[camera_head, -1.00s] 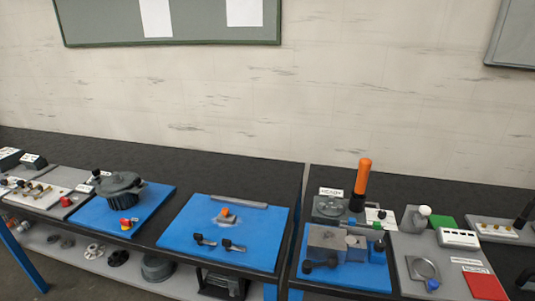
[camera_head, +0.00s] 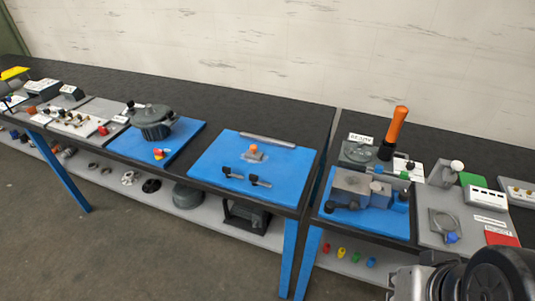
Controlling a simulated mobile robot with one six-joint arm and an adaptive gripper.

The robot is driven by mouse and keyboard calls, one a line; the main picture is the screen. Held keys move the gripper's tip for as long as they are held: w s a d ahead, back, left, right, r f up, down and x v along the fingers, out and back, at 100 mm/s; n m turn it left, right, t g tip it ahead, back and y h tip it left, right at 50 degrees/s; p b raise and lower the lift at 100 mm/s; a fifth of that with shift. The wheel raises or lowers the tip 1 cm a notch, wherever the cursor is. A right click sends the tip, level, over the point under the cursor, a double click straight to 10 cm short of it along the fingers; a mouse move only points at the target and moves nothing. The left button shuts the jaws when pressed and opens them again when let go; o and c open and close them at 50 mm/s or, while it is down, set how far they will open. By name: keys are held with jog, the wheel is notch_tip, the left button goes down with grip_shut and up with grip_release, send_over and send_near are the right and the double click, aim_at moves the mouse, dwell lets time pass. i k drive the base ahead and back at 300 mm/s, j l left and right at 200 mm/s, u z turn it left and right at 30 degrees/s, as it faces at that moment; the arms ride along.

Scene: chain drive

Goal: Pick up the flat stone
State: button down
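I cannot pick out a flat stone with certainty in the head view. A long thin grey bar (camera_head: 267,140) lies along the back edge of the middle blue mat (camera_head: 215,162). On that mat a small orange-topped piece (camera_head: 253,151) sits on a grey base, with two black-handled tools (camera_head: 246,178) in front of it. Part of my arm shows in the lower right corner, in front of the right bench. I cannot make out the gripper's fingers there.
A dark pot-like housing (camera_head: 152,122) stands on the left blue mat. The right bench holds a grey block fixture (camera_head: 352,186), an orange-handled tool (camera_head: 396,128) and a red plate (camera_head: 502,239). A shelf with loose parts (camera_head: 190,196) runs below. The dark bench top behind the mats is clear.

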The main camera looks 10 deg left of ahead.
aim_at(252, 154)
jog(key=i+j+z, duration=0.15)
jog(key=j+z, duration=0.15)
jog(key=i+j+z, duration=0.15)
jog(key=j+z, duration=0.15)
jog(key=i+j+z, duration=0.1)
jog(key=j+z, duration=0.2)
jog(key=j, duration=0.15)
jog(key=j+z, duration=0.35)
jog(key=j, duration=0.75)
jog(key=i+j, duration=0.15)
jog(key=j, duration=0.6)
